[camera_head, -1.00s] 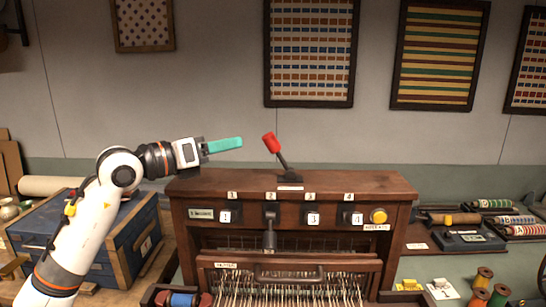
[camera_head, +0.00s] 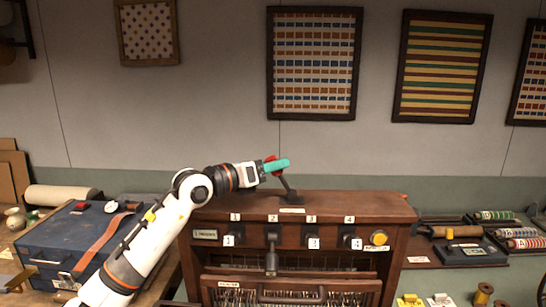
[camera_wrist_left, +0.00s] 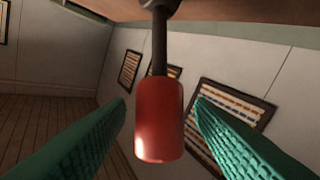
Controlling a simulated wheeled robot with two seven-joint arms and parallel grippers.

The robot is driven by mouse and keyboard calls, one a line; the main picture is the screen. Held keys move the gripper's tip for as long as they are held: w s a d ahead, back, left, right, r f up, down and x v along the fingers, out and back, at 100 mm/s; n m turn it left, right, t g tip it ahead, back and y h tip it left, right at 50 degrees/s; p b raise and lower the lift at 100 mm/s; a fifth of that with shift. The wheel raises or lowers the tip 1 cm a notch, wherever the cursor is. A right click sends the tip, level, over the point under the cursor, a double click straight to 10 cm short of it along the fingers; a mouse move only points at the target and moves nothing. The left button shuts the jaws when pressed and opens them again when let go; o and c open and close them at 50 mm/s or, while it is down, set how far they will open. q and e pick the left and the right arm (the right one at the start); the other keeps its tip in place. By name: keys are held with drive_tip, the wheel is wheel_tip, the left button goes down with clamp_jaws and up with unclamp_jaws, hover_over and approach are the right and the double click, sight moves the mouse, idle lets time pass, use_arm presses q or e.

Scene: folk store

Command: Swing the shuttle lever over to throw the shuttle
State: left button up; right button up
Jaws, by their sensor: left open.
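The shuttle lever has a red knob (camera_wrist_left: 159,120) on a dark stem and stands on top of the wooden loom box (camera_head: 345,204). In the head view its stem (camera_head: 288,186) leans up to the left, and the knob is mostly hidden by my left gripper (camera_head: 277,165). In the left wrist view the knob sits between the two green fingers of my left gripper (camera_wrist_left: 160,112), with a gap showing on both sides. The left gripper is open around the knob. My right gripper is not in view.
A blue chest (camera_head: 75,235) stands at the left, under my left arm. The loom front has numbered switches and a yellow button (camera_head: 379,238). A tray with spools (camera_head: 495,215) lies at the right. The space above the loom's right side is clear.

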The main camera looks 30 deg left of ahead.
use_arm(q)
drive_tip(key=shift+w+d, duration=0.15)
drive_tip(key=shift+w, duration=0.25)
drive_tip(key=shift+c, duration=0.6)
clamp_jaws()
